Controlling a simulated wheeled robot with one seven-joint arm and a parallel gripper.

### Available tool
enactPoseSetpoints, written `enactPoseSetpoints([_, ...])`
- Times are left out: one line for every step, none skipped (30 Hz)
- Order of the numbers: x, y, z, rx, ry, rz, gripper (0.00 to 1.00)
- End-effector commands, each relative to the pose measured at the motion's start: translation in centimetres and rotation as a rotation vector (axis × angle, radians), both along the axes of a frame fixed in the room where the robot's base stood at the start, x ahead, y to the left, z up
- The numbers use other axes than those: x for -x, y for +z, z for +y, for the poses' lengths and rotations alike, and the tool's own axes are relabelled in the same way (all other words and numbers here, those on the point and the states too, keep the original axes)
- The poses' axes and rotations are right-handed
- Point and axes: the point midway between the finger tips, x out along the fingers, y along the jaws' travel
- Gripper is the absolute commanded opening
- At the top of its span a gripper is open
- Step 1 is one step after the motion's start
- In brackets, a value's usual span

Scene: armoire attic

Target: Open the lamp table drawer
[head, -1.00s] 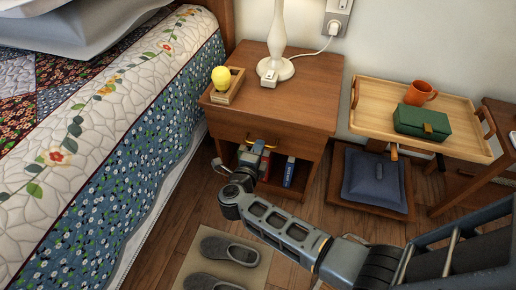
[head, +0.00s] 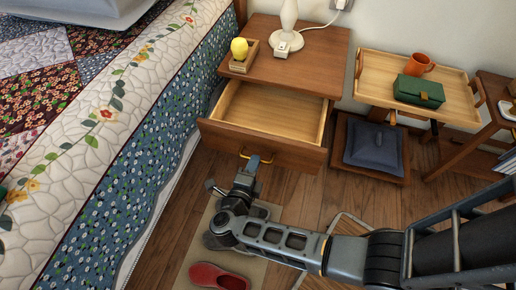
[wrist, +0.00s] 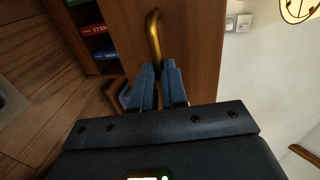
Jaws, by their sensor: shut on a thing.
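The lamp table (head: 305,50) stands beside the bed, with its drawer (head: 270,115) pulled well out. The drawer's inside is bare pale wood and looks empty. My gripper (head: 250,170) is at the drawer front, shut on the brass handle (head: 262,157). In the wrist view the gripper's fingers (wrist: 158,82) are closed at the lower end of the curved brass handle (wrist: 154,38), against the brown drawer front (wrist: 190,60).
The bed (head: 120,140) is close on the left. A lamp (head: 288,30) and a small wooden holder with a yellow bulb (head: 239,48) stand on the tabletop. A tray table (head: 375,85) with an orange mug and green box is right. Slippers (head: 220,277) lie on a mat below.

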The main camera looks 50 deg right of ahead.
Motion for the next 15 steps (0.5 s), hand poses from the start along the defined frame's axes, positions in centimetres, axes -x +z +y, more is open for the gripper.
enactPoseSetpoints([0.1,0.0,0.5,0.0,0.002,0.001,0.0])
enactPoseSetpoints([0.2,0.0,0.7,-0.001,0.001,0.001,0.0])
enactPoseSetpoints([0.3,0.0,1.0,-0.001,0.001,0.001,0.0])
enactPoseSetpoints([0.4,0.0,1.2,-0.001,0.001,0.001,0.0])
enactPoseSetpoints([0.4,0.0,1.3,-0.001,0.001,0.001,0.0])
enactPoseSetpoints([0.5,0.0,1.4,-0.001,0.001,0.001,0.0])
enactPoseSetpoints([0.5,0.0,1.5,-0.001,0.001,0.001,0.0])
enactPoseSetpoints([0.5,0.0,1.5,-0.001,0.001,0.0,0.0])
enactPoseSetpoints([0.5,0.0,1.5,-0.001,0.001,0.0,0.0])
enactPoseSetpoints([0.5,0.0,1.5,-0.001,0.0,0.0,0.0])
enactPoseSetpoints([0.5,-0.1,1.5,-0.001,0.0,0.0,0.0])
enactPoseSetpoints([0.5,-0.1,1.5,-0.001,0.0,0.0,0.0])
enactPoseSetpoints([0.5,-0.1,1.5,-0.002,0.0,0.001,0.0])
enactPoseSetpoints([0.5,-0.1,1.5,-0.002,0.001,0.0,0.0])
enactPoseSetpoints([0.5,-0.1,1.5,-0.002,0.001,0.0,0.0])
